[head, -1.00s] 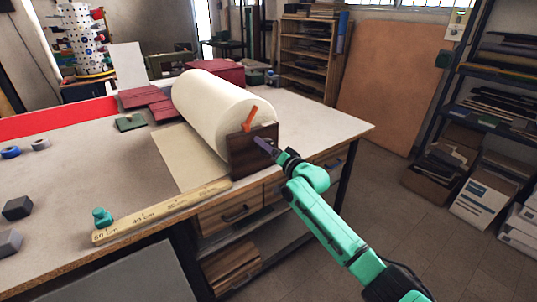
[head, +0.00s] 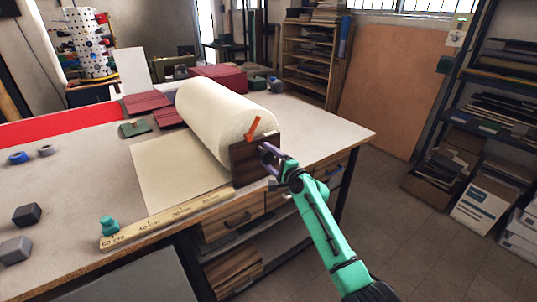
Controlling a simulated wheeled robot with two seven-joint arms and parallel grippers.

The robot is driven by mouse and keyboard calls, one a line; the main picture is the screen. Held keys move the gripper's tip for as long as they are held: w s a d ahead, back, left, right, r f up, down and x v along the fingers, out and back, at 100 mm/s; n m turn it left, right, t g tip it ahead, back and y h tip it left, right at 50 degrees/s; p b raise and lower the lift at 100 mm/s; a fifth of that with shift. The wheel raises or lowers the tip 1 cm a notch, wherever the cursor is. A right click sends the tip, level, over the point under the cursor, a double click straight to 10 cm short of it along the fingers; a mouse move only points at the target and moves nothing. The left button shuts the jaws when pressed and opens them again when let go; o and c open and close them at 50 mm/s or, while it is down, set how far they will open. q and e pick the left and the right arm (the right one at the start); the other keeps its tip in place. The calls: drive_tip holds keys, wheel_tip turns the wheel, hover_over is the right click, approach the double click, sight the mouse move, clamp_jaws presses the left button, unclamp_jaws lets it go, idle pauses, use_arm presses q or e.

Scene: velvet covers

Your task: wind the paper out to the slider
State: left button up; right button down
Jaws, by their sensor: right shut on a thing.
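A large cream paper roll (head: 215,112) lies on the bench, held at its near end by a dark wooden bracket (head: 245,165) with an orange arrow. A flat paper sheet (head: 175,172) runs out from under the roll to the left. A wooden ruler (head: 180,213) lies along the bench's front edge. The teal slider (head: 108,225) sits near the ruler's left end, with bare bench between it and the sheet's leading edge. My right gripper (head: 268,155) is shut on the crank handle (head: 268,147) at the bracket's outer face; its fingers partly hide it. My left gripper is out of view.
Dark red covers (head: 147,102) and a green piece (head: 134,129) lie behind the sheet. Grey blocks (head: 27,214) and tape rolls (head: 18,157) lie at the left. The bench right of the roll is clear.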

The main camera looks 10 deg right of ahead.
drive_tip(key=m+p, duration=0.2)
drive_tip(key=m, duration=0.3)
drive_tip(key=shift+r+p, duration=0.1)
drive_tip(key=shift+p, duration=0.2)
drive_tip(key=shift+m+p, duration=0.75)
drive_tip(key=shift+m, duration=1.15)
drive_tip(key=shift+c, duration=0.2)
unclamp_jaws()
drive_tip(key=shift+s+d, duration=0.1)
drive_tip(key=shift+s, duration=0.15)
drive_tip(key=v, duration=1.4)
